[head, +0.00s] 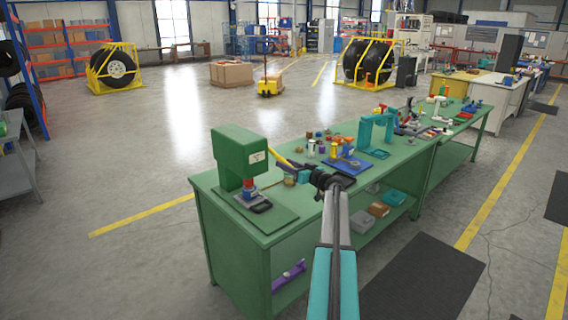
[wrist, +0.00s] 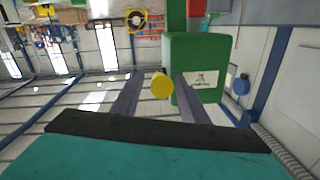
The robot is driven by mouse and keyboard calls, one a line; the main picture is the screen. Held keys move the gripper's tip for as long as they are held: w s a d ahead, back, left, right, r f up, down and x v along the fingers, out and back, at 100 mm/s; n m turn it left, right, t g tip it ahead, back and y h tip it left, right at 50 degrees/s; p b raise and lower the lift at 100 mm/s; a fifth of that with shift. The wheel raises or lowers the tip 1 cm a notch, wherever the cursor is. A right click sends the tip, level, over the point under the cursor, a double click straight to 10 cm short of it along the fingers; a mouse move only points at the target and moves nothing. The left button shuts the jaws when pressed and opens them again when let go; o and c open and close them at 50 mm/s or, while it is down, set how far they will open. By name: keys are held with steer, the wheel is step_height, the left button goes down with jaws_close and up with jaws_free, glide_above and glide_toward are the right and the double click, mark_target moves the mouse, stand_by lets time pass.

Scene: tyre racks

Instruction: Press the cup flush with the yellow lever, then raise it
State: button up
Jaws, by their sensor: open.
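The green press (head: 238,155) stands at the near left end of the green workbench. Its yellow lever (head: 279,156) slants down to the right towards my gripper (head: 313,178). A red part (head: 249,184) sits beneath the press head above a grey block (head: 248,197); I cannot make out the cup clearly there. In the wrist view my gripper (wrist: 160,88) is open, its two dark fingers apart. The lever's round yellow end (wrist: 162,86) appears between the fingers, with the green press (wrist: 200,70) behind. I cannot tell whether the fingers touch it.
The green workbench (head: 230,225) carries a blue mat (head: 346,165) with small parts and a teal frame (head: 376,132) farther along. Bins sit on its lower shelf. A dark floor mat (head: 425,278) lies at the right.

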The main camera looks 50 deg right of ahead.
steer(key=shift+w, duration=0.45)
